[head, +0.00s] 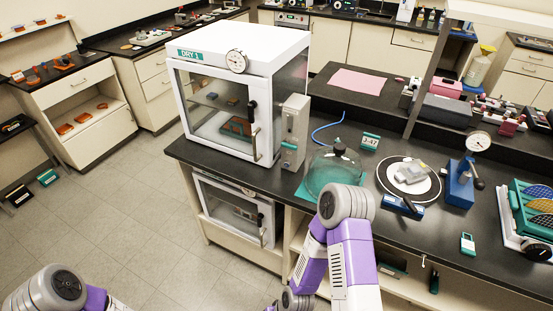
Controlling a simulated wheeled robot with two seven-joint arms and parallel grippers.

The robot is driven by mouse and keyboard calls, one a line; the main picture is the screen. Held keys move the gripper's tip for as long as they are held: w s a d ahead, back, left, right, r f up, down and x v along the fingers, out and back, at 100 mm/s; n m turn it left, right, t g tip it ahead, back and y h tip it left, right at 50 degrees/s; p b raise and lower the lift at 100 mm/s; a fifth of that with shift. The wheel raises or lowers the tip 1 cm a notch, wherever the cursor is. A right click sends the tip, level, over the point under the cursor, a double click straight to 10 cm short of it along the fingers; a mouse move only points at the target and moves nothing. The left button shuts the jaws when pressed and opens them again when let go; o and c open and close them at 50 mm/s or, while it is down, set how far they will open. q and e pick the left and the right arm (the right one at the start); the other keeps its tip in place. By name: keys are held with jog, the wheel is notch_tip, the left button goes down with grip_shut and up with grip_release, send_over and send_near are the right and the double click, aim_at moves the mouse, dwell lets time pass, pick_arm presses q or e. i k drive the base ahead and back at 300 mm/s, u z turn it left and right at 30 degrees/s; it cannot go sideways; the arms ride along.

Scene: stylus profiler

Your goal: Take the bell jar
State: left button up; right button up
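The bell jar (325,172) is a clear, greenish glass dome with a dark knob on top. It stands upright on a teal mat (303,191) on the dark bench. My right arm rises from the bottom in front of it, and its grey joint covers the jar's lower front edge. I cannot tell whether the arm touches the jar. My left arm shows only as a grey joint and a purple link at the bottom left. Neither gripper shows in the head view.
A white dry cabinet (250,45) and a grey upright instrument (295,132) stand left of the jar. To its right are a "J-47" sign (370,142), a round stage (408,178), a blue dial gauge stand (460,183) and a wafer rack (530,212). A blue cable lies behind.

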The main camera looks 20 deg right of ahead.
aim_at(337, 162)
jog(key=u, duration=0.55)
jog(key=i, duration=1.1)
jog(key=z, duration=0.95)
